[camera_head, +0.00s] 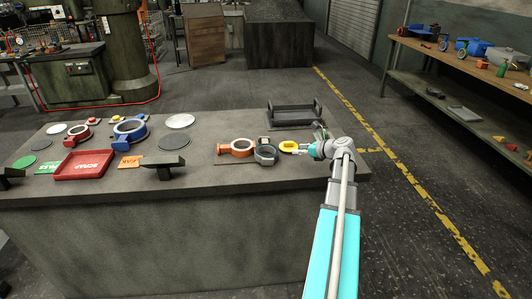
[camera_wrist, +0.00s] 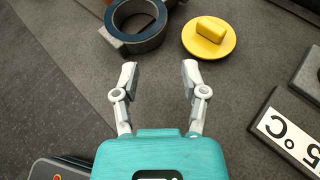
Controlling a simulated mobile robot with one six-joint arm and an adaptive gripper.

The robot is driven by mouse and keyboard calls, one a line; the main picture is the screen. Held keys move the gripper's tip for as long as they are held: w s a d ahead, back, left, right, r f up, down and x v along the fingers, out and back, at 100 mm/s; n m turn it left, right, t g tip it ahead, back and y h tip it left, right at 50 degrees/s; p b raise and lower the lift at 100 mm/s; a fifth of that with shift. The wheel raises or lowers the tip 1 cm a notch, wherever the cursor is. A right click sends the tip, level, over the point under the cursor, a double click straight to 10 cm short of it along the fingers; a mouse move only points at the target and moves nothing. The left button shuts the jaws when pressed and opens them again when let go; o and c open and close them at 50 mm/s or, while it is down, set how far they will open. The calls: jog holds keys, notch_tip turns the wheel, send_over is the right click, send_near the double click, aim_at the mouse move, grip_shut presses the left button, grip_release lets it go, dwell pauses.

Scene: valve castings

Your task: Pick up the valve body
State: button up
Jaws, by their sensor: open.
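Several ring-shaped castings lie on the grey table. A blue ring body (camera_head: 130,129) and a smaller red one (camera_head: 79,132) lie farther left. Which one is the valve body I cannot tell. In the wrist view the dark grey ring (camera_wrist: 157,42) is at the top, beyond my fingertips. My gripper (camera_wrist: 160,70) is open and empty, its fingers pointing toward the gap between that ring and a yellow disc with a raised grip (camera_wrist: 226,47).
A dark tray (camera_head: 291,124) stands at the table's back right. A red scrap tray (camera_head: 82,166), an orange card (camera_head: 130,162) and loose discs lie left. Shelves with parts (camera_head: 455,60) stand at right.

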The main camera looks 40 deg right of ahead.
jog(key=b, duration=0.3)
send_near(273, 147)
jog(key=w+f, duration=0.2)
jog(key=shift+w+a+f, duration=0.2)
jog(key=shift+w+a, duration=0.1)
jog(key=shift+w, duration=0.1)
jog(key=shift+w+a+f, duration=0.1)
jog(key=shift+w+a, duration=0.05)
jog(key=shift+w, duration=0.35)
jog(key=shift+r+b+x, duration=0.1)
jog(key=shift+b+x, duration=0.35)
jog(key=shift+x, duration=0.9)
jog(key=shift+r+b+x, duration=0.15)
jog(key=shift+b+x, duration=0.3)
jog(key=shift+x, duration=0.9)
grip_shut()
jog(key=shift+w+r, duration=0.1)
